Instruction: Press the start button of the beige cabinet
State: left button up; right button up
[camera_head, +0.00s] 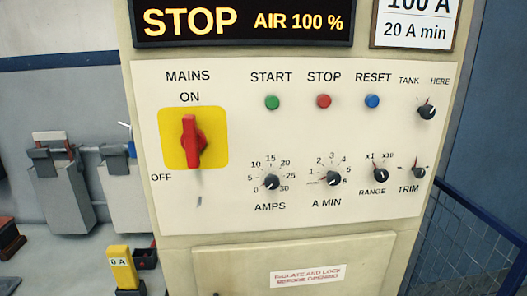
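The beige cabinet (215,249) fills the middle of the head view, with a pale control panel (230,80) on its front. The green start button (272,102) sits under the label START. To its right are the red stop button (324,101) and the blue reset button (372,101). The mains switch (191,140) is a red handle on a yellow plate, its handle upright towards ON. The display (200,22) above reads STOP and AIR 100 %. Neither of my grippers is in view.
Below the buttons are the amps knob (271,182), the A min knob (333,178) and others. Grey boxes (62,200) and a yellow 0 A meter (121,268) stand to the left. A blue rail (480,205) runs on the right.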

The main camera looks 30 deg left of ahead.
aim_at(271, 101)
jog(key=j+u, duration=0.1)
jog(key=u, duration=0.75)
